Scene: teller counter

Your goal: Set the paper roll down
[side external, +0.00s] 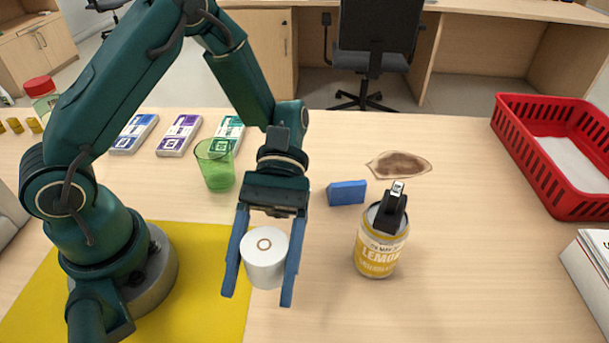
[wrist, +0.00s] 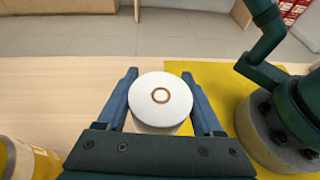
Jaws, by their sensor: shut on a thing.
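The paper roll (side external: 264,262) is a white cylinder with a brown core ring on its top face. My gripper (side external: 259,290) has its two blue fingers shut on the roll, one on each side. The roll is upright, near the right edge of the yellow mat (side external: 215,300). In the wrist view the roll (wrist: 160,102) sits between the fingers of my gripper (wrist: 161,85). I cannot tell whether its underside touches the counter (side external: 450,290).
A lemon can (side external: 378,252) with a black-handled item in it stands to the right. A blue block (side external: 346,193), a brown stain-like patch (side external: 399,165) and a green cup (side external: 215,166) are behind. A red basket (side external: 511,140) is at far right. Counter between can and basket is clear.

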